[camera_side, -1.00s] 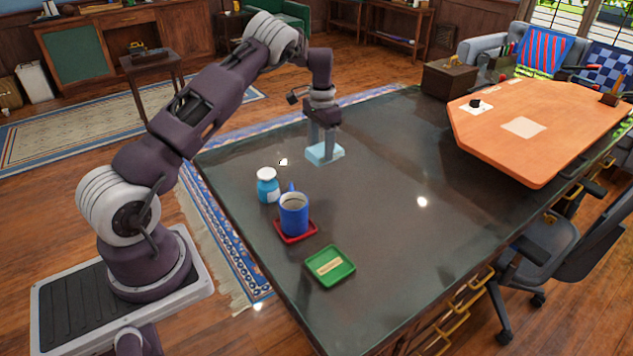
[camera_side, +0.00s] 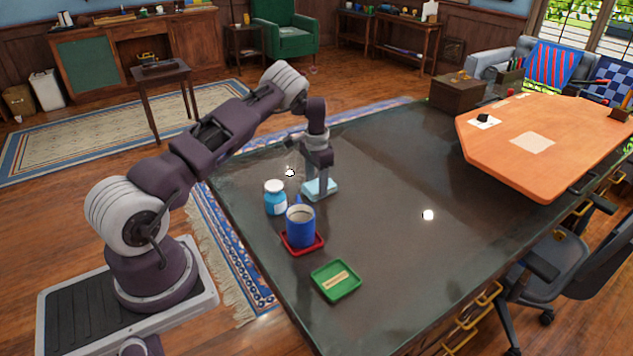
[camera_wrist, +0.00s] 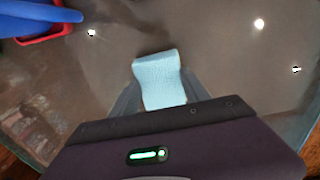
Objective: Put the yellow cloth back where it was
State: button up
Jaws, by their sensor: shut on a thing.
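My gripper (camera_side: 319,184) is shut on a pale blue cloth (camera_side: 325,192), low over the dark table and close to the mug and bottle. In the wrist view the pale blue cloth (camera_wrist: 160,80) sits between the two fingers. I cannot tell whether its underside touches the table. I see no yellow cloth in either view.
A blue mug (camera_side: 300,229) stands on a red coaster (camera_side: 316,247), with a blue bottle (camera_side: 275,200) beside it. A green tray (camera_side: 336,292) lies nearer the front. An orange board (camera_side: 580,155) covers the far right. The dark tabletop (camera_side: 390,180) is clear between.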

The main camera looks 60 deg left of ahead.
aim_at(316, 185)
jog(key=o, duration=1.2)
notch_tip(316, 185, up, 12)
jog(key=s+d+r+n+t+h, duration=0.1)
jog(key=s+d+r, duration=0.2)
jog(key=d+r, duration=0.6)
jog(key=s+d+r+t, duration=0.2)
jog(key=s+d+r, duration=0.2)
jog(key=d+r, duration=0.55)
jog(key=s+d+r+t, duration=0.1)
jog(key=s+d+r, duration=0.35)
jog(key=s, duration=0.45)
jog(key=s+d+r+t, duration=0.1)
jog(key=s+d+r, duration=0.2)
jog(key=s+d, duration=0.4)
jog(key=shift+m+t+y, duration=0.3)
jog(key=shift+m+y, duration=0.2)
jog(key=s+f, duration=0.1)
jog(key=s, duration=0.2)
jog(key=s+f, duration=0.1)
jog(key=s, duration=0.2)
jog(key=s+d+f, duration=0.1)
jog(key=s, duration=0.2)
jog(key=shift+s+f, duration=0.1)
jog(key=shift+f, duration=0.25)
